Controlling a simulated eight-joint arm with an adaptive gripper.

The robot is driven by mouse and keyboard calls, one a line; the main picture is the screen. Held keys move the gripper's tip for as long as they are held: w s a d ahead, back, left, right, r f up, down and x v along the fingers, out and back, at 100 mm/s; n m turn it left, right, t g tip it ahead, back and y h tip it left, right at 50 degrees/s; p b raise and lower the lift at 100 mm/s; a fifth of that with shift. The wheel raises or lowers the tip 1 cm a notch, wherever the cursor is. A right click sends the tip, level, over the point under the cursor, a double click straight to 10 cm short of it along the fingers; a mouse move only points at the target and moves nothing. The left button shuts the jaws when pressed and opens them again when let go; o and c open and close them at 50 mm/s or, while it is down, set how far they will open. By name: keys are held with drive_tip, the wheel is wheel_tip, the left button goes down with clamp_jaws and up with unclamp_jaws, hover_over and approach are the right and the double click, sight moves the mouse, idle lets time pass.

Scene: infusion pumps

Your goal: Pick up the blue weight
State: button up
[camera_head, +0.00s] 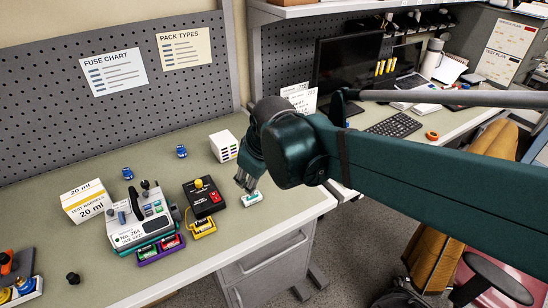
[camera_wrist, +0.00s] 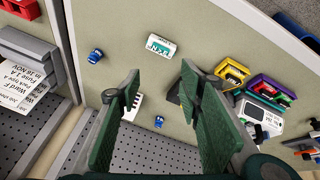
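Two small blue pieces stand on the bench in the head view, one behind the pump (camera_head: 127,173) and one left of the white box (camera_head: 181,151). In the wrist view, one blue piece (camera_wrist: 95,56) lies left of the white-and-green pack, and another blue piece (camera_wrist: 158,121) shows between my fingers, farther off. They are too small to tell which is the blue weight. My gripper (camera_head: 245,181) is above the bench near the pack. My arm hides part of the bench in the head view.
The white-and-green pack (camera_head: 252,199) lies near the bench edge. A black box with a yellow knob (camera_head: 204,199), a pump (camera_head: 140,222), a 20 ml carton (camera_head: 88,203) and a striped white box (camera_head: 224,146) stand around. A dark knob-shaped piece (camera_head: 73,278) is at the front left.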

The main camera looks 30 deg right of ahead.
drive_tip(key=w+d+f+n+g+p, duration=0.1)
drive_tip(key=w+d+n+p, duration=0.3)
drive_tip(key=w+d+p, duration=0.1)
drive_tip(key=w+d+f+n+g+p, duration=0.2)
drive_tip(key=w+d+n+p, duration=0.1)
drive_tip(key=w+d+p, duration=0.2)
drive_tip(key=w+d+f+n+g+p, duration=0.1)
drive_tip(key=w+d+n+g+p, duration=0.1)
drive_tip(key=w+d+n+p, duration=0.2)
drive_tip(key=shift+w+d+f+n+p, duration=0.15)
drive_tip(key=shift+w+d+p, duration=0.1)
drive_tip(key=shift+w+d, duration=0.5)
drive_tip(key=shift+w+d+f+n+p, duration=0.15)
drive_tip(key=shift+w+d+p, duration=0.1)
drive_tip(key=shift+w+d, duration=0.4)
drive_tip(key=shift+w+d+f+n+p, duration=0.3)
drive_tip(key=shift+w+d+f+n, duration=0.1)
drive_tip(key=shift+f, duration=0.15)
drive_tip(key=shift+f, duration=1.3)
drive_tip(key=shift+f, duration=0.1)
drive_tip(key=shift+a+f, duration=0.15)
drive_tip(key=shift+f, duration=2.3)
